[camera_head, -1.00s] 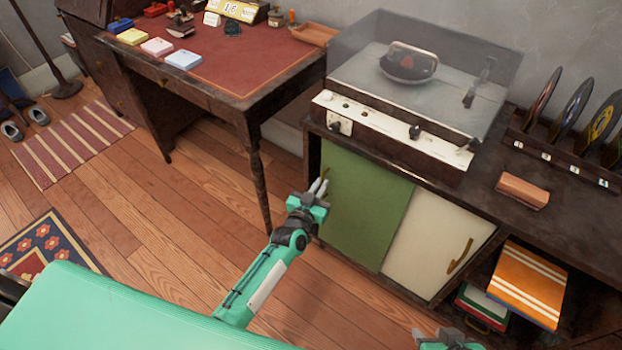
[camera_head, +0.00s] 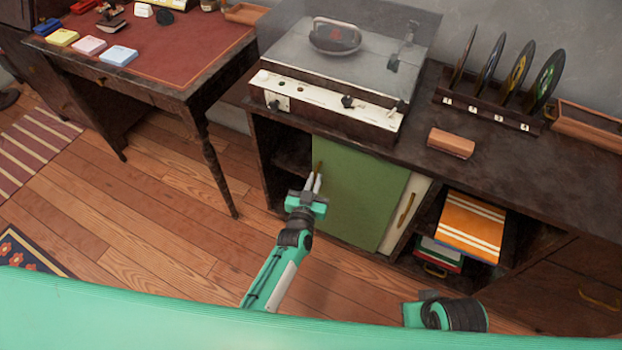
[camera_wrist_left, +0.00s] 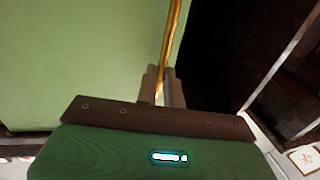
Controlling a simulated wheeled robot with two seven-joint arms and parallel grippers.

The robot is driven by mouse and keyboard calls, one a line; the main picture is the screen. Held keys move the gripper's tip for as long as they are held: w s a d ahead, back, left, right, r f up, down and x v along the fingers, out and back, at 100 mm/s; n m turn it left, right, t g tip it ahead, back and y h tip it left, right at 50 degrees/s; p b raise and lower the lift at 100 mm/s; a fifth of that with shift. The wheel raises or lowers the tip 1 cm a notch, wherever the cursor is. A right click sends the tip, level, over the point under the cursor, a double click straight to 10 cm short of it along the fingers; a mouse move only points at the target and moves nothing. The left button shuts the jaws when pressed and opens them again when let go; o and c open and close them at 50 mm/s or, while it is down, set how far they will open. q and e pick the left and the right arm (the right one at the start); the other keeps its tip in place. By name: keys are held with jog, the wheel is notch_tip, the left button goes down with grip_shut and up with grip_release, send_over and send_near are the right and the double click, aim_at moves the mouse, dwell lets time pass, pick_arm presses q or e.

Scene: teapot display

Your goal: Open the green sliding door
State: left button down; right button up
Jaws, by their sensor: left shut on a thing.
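The green sliding door (camera_head: 358,195) stands in the low cabinet under the record player. It covers most of the cream door (camera_head: 420,190), and a dark opening (camera_head: 290,162) shows to its left. My left gripper (camera_head: 313,183) is shut on the green door's brass handle (camera_head: 319,167) near the door's left edge. In the left wrist view the handle (camera_wrist_left: 169,45) runs down between the two fingertips (camera_wrist_left: 162,88), with the green panel (camera_wrist_left: 80,60) behind.
A record player (camera_head: 335,80) and a rack of records (camera_head: 490,105) stand on the cabinet top. An orange-striped book (camera_head: 470,228) sits in the open shelf at right. A desk (camera_head: 165,60) stands at left. Wooden floor (camera_head: 180,240) lies clear in front.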

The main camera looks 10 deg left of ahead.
pick_arm(q)
jog(key=c, duration=1.5)
grip_release()
